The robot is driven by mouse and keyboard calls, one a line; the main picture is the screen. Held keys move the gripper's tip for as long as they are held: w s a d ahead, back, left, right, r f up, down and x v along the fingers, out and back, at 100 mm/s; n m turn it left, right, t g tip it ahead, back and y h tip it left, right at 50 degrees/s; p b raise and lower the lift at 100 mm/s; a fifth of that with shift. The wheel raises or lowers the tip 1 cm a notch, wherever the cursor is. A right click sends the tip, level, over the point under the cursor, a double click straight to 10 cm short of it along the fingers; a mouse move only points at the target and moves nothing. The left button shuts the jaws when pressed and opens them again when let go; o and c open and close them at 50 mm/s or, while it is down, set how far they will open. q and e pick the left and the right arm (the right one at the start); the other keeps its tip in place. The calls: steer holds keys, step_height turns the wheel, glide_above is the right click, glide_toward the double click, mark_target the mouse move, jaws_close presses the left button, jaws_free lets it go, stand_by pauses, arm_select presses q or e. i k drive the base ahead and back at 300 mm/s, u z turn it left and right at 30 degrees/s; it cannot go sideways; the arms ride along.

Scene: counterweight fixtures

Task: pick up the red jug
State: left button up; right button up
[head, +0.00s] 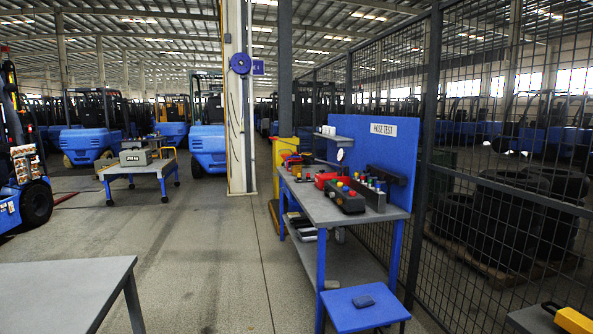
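I cannot make out a red jug for certain. A small red object (323,181) sits on the grey top of the hose test bench (307,200), but it is too small to tell whether it is a jug. Part of it is hidden behind the dark control box (345,197) with coloured buttons. Neither of my grippers is in view.
A grey table (60,290) stands at the lower left. A black mesh fence (480,180) closes the right. A blue-legged cart (140,168) stands at the left. The middle floor (210,260) is clear.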

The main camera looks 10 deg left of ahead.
mark_target(296, 163)
steer(key=u, duration=0.85)
steer(key=i, duration=6.15)
steer(key=u, duration=0.7)
steer(key=i, duration=0.7)
steer(key=z, duration=0.3)
